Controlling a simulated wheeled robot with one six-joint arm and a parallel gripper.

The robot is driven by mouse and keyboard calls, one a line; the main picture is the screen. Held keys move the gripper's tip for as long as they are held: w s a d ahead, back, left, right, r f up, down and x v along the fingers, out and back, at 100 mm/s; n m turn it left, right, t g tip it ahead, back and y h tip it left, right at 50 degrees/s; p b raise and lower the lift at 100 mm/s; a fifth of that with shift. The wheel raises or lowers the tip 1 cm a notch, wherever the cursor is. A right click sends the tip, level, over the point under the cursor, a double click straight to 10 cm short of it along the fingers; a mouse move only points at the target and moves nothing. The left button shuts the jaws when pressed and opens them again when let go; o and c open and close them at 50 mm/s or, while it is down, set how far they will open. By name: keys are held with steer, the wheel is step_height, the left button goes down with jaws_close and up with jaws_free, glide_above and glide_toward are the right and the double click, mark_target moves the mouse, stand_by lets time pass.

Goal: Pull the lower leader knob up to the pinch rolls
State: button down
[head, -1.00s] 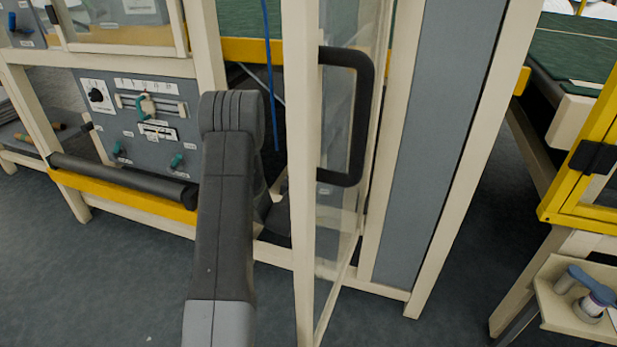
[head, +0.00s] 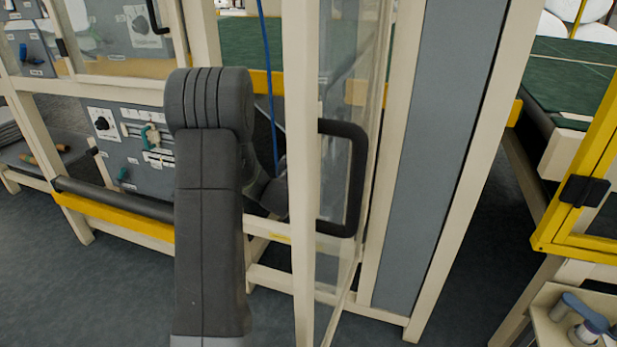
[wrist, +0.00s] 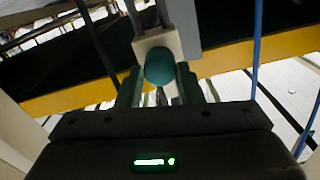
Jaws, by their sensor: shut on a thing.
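In the wrist view a round teal knob (wrist: 160,67) sits against a cream block (wrist: 145,44) with grey rods above it. My gripper (wrist: 159,88) is shut on this knob, with its dark green fingers on either side. The knob's underside and the exact finger contact are partly hidden. In the head view my grey arm hides the gripper and the knob. I cannot make out the pinch rolls for certain.
A blue cord (head: 267,70) hangs close by; it also shows in the wrist view (wrist: 257,50). A clear panel with a black handle (head: 352,185) stands right of my arm beside a cream post (head: 301,150). A control panel (head: 135,150) lies to the left.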

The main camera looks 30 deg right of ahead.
step_height(320, 180, up, 13)
steer(key=p, duration=0.4)
steer(key=shift+f+p, duration=0.15)
steer(key=shift+p, duration=0.25)
steer(key=c, duration=1)
jaws_free()
steer(key=shift+o, duration=0.2)
steer(key=v, duration=1.3)
steer(key=shift+s+a, duration=0.2)
steer(key=shift+a, duration=0.15)
